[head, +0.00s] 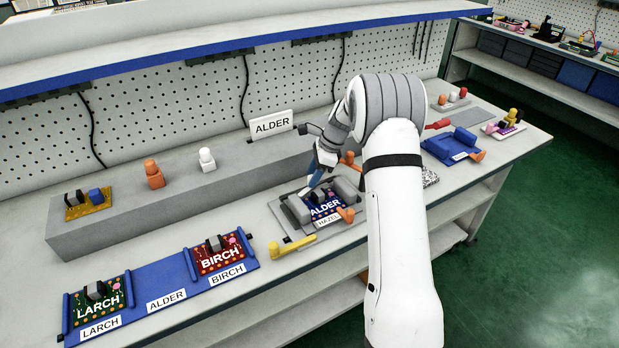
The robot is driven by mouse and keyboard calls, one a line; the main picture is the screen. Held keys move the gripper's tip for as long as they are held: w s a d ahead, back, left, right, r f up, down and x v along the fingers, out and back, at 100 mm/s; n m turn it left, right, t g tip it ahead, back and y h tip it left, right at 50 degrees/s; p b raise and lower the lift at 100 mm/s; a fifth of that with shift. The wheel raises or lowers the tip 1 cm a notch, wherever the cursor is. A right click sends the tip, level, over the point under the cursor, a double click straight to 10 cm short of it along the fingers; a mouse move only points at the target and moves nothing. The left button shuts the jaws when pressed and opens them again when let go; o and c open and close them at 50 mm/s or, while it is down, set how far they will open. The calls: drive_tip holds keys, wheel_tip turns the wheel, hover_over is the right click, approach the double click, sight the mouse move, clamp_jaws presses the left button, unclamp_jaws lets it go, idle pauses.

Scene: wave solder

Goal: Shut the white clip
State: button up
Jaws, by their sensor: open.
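A white piece (207,158) with a rounded top stands upright on the grey ledge. I cannot tell whether it is the white clip, and no white clip shows clearly on the fixture (279,219). The fixture holds a dark blue ALDER board (326,206) between grey blocks, above a label reading HAZEL. Orange clips show at its front right (346,215) and at its back (349,159). My gripper (311,187) is open and points down over the left back part of the board. My arm hides the area right of the fixture.
An orange piece (154,175) stands on the ledge near a yellow board. A blue tray (452,148) lies right of my arm.

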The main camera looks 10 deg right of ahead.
drive_tip(key=shift+x, duration=0.9)
drive_tip(key=shift+c, duration=0.3)
